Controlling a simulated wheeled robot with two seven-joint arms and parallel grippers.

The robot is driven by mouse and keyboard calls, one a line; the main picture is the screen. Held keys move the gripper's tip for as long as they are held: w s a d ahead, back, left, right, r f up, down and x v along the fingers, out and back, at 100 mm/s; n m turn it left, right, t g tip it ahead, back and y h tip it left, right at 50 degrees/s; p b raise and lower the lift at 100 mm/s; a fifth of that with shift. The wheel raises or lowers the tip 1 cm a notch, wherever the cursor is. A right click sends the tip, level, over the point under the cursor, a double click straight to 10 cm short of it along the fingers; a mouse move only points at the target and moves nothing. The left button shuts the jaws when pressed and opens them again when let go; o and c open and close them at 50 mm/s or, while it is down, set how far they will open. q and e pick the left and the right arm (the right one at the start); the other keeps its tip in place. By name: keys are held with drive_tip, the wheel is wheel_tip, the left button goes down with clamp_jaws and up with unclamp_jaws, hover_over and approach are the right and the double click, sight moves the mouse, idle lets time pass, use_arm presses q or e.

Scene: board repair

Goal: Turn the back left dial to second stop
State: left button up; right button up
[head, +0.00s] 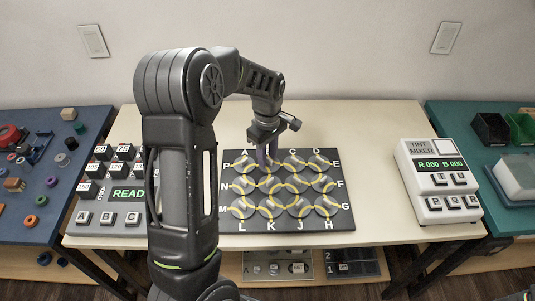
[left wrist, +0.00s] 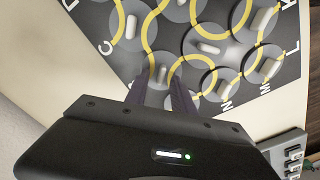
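The dark board (head: 232,224) carries rows of round dials with pale bar handles and yellow curved lines. My left gripper (head: 266,156) points down over the second dial of the back row. In the left wrist view its two purple fingers (left wrist: 158,80) are apart, with that dial's handle (left wrist: 162,74) showing between the tips. I cannot tell whether they touch it. My right gripper is not in view.
A button box marked READ (head: 128,193) stands left of the board and a white TINT MIXER box (head: 431,180) stands at the right. The cream table (head: 375,150) is clear between board and mixer. Blue (head: 40,130) and green tables flank it.

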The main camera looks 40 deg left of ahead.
use_arm(q)
drive_tip(key=shift+r, duration=3.9)
